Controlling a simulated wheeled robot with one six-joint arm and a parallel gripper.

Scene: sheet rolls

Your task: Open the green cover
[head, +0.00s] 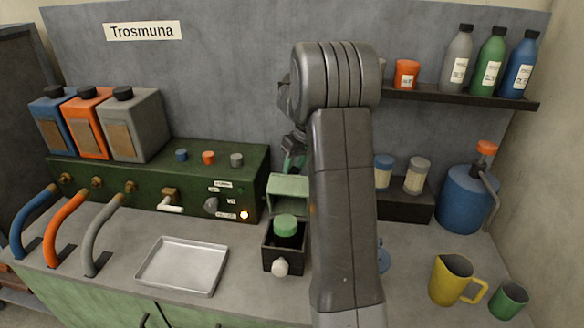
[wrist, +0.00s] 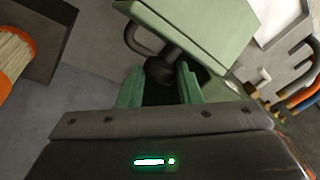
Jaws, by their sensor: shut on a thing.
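The pale green cover (head: 289,184) stands raised and tilted at the back of a small black box (head: 270,257), left of my arm in the head view. In the wrist view the cover (wrist: 205,25) fills the top middle, with a dark rounded handle part (wrist: 160,70) at its near edge. My gripper (wrist: 160,85) has its green fingers on both sides of this dark part and is shut on it. In the head view my gripper (head: 292,157) is just above the cover, partly hidden by my arm. A green-capped thing (head: 285,225) stands in the open box.
A metal tray (head: 183,265) lies left of the box. A dark green panel (head: 140,175) with knobs, carrying several canisters (head: 135,125), stands behind it. A shelf (head: 460,98) with bottles, a blue jug (head: 465,200) and a yellow mug (head: 450,280) are on the right.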

